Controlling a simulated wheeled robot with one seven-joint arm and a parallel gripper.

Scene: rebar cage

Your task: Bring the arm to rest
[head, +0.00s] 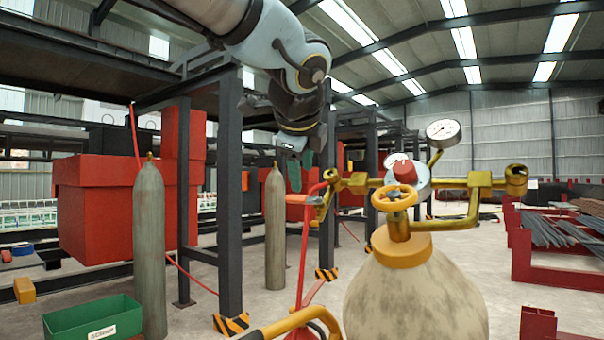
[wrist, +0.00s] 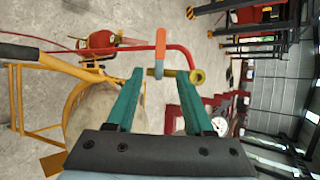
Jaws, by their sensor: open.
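My arm reaches in from the top of the head view, bent down at the wrist. My gripper (head: 300,180) has green fingers pointing down, just left of the brass pipework. In the wrist view my gripper (wrist: 160,72) has its two teal fingers well apart, with nothing clasped between them. An orange handle (wrist: 160,45) on a red bent part shows at or just beyond the fingertips; the exact gap is unclear. The orange piece also shows just under the fingers in the head view (head: 298,199).
A large tan gas cylinder (head: 415,300) with yellow valve, brass pipes and gauges (head: 442,133) stands close at front right. Grey cylinders (head: 149,250) (head: 275,230), dark steel posts (head: 230,200) and a green scrap bin (head: 93,322) stand left. A red rack (head: 550,260) holds bars at right.

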